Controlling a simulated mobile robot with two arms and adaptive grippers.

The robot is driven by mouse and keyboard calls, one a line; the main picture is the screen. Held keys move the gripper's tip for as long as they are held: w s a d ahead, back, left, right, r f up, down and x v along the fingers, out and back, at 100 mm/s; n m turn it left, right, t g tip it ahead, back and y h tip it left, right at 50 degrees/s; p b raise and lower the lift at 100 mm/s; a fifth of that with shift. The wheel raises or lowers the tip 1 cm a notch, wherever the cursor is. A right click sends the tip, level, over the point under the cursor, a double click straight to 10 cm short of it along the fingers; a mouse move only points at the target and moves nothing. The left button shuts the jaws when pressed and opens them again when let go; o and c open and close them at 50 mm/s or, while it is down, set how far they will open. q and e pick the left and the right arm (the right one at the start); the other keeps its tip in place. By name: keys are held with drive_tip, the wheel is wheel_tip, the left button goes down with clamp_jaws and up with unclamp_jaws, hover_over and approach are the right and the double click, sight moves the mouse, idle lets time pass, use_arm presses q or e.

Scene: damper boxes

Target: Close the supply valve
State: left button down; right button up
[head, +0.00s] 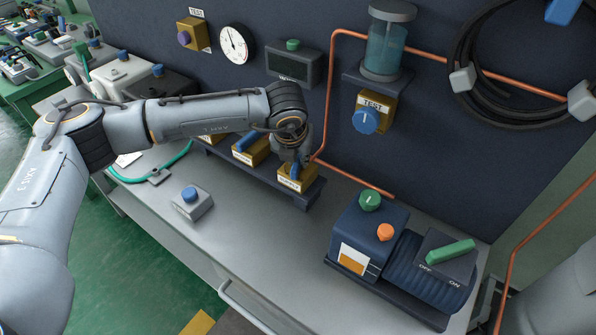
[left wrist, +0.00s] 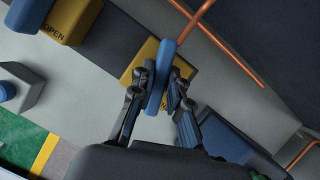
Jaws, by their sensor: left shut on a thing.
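A brass-yellow valve block (head: 297,186) with a blue lever handle stands at the right end of a dark rail on the bench; its label is too small to read surely. My left gripper (head: 294,160) reaches down over it from the left. In the left wrist view the blue handle (left wrist: 160,75) lies between the fingers of my left gripper (left wrist: 160,88), which is shut on it. The yellow valve block (left wrist: 145,60) shows behind the handle. The gripper partly hides the handle in the head view. My right gripper is not in view.
Similar yellow valves (head: 250,151) with blue handles stand left along the rail. A copper pipe (head: 327,105) rises close behind. A blue pump unit (head: 400,255) stands right, with green and orange knobs and a green lever. A small grey box (head: 192,205) with a blue button sits front left.

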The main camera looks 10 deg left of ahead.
use_arm(q)
drive_tip(key=m+b, duration=0.1)
drive_tip(key=m+h+b, duration=0.1)
drive_tip(key=m+b, duration=0.1)
drive_tip(key=shift+a+f, duration=0.1)
drive_tip(key=shift+f, duration=0.1)
drive_tip(key=shift+r+m+h+b, duration=0.15)
drive_tip(key=shift+m+h+b, duration=0.15)
drive_tip(key=shift+m+b, duration=0.4)
drive_tip(key=shift+g, duration=0.3)
drive_tip(key=c, duration=1.3)
unclamp_jaws()
drive_tip(key=v, duration=1.2)
drive_tip(key=shift+s, duration=0.1)
